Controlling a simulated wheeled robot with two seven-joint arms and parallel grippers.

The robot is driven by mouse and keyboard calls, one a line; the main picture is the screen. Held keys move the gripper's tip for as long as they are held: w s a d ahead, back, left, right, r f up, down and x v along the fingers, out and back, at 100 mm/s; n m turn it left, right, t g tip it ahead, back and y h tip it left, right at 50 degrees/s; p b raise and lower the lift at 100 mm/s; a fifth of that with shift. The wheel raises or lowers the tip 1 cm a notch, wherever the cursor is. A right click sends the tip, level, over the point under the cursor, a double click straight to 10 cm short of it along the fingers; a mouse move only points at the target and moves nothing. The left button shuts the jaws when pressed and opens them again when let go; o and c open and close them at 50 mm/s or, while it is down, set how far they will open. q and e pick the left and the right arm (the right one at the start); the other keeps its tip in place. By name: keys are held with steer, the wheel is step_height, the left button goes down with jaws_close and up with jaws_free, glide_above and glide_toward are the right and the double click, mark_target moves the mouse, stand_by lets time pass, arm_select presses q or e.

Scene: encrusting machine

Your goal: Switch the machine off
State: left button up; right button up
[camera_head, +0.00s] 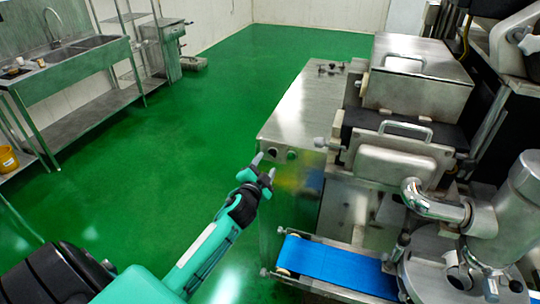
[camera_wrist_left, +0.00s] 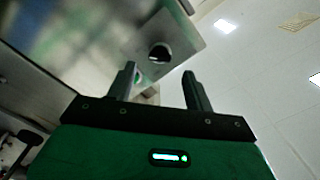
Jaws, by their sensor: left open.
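The machine (camera_head: 300,112) is a large stainless-steel body on the right of the head view. Its front panel carries a dark round control (camera_head: 291,155) and a second small round one (camera_head: 272,152) at the upper edge. My left gripper (camera_head: 265,167) is open and empty, just in front of these controls. In the left wrist view its two fingers (camera_wrist_left: 160,85) stand apart, and a dark round knob (camera_wrist_left: 159,53) on the metal panel shows beyond them. A small greenish control (camera_wrist_left: 137,80) is partly hidden by one finger. Contact with the panel cannot be told. My right gripper is out of view.
A blue conveyor belt (camera_head: 335,265) sticks out low from the machine. A steel pipe (camera_head: 432,203) and hopper parts stand at the right. A sink bench (camera_head: 75,68) lines the left wall. The green floor (camera_head: 150,150) between is clear.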

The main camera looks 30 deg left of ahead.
mark_target(271, 155)
arm_select(q)
steer(key=shift+p+x, duration=0.45)
steer(key=shift+x, duration=1.8)
steer(key=shift+c, duration=0.8)
steer(key=c, duration=0.8)
